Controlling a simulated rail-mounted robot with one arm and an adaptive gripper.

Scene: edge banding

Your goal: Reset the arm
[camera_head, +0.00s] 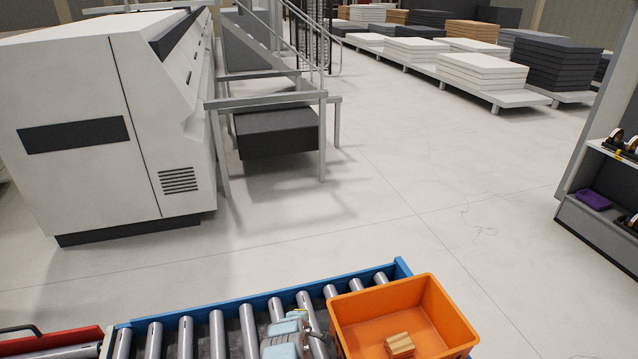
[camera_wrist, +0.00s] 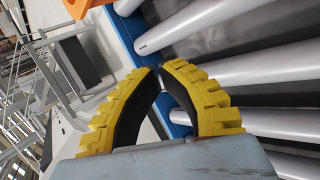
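My gripper (camera_wrist: 159,69) shows in the wrist view with two yellow ribbed fingers with dark inner faces. Their tips meet, and nothing is held between them. It is over the blue side rail (camera_wrist: 131,35) of the roller conveyor, with grey rollers to the right. In the head view, part of my arm (camera_head: 286,335) shows low over the conveyor rollers (camera_head: 218,335), left of the orange bin; the fingers cannot be made out there.
An orange bin (camera_head: 445,307) with small wooden blocks (camera_head: 399,345) inside stands at the conveyor's right end. A red tray (camera_head: 55,340) is at the lower left. A large white machine (camera_head: 85,110) stands behind. A shelf (camera_head: 590,215) is at right. Floor between is clear.

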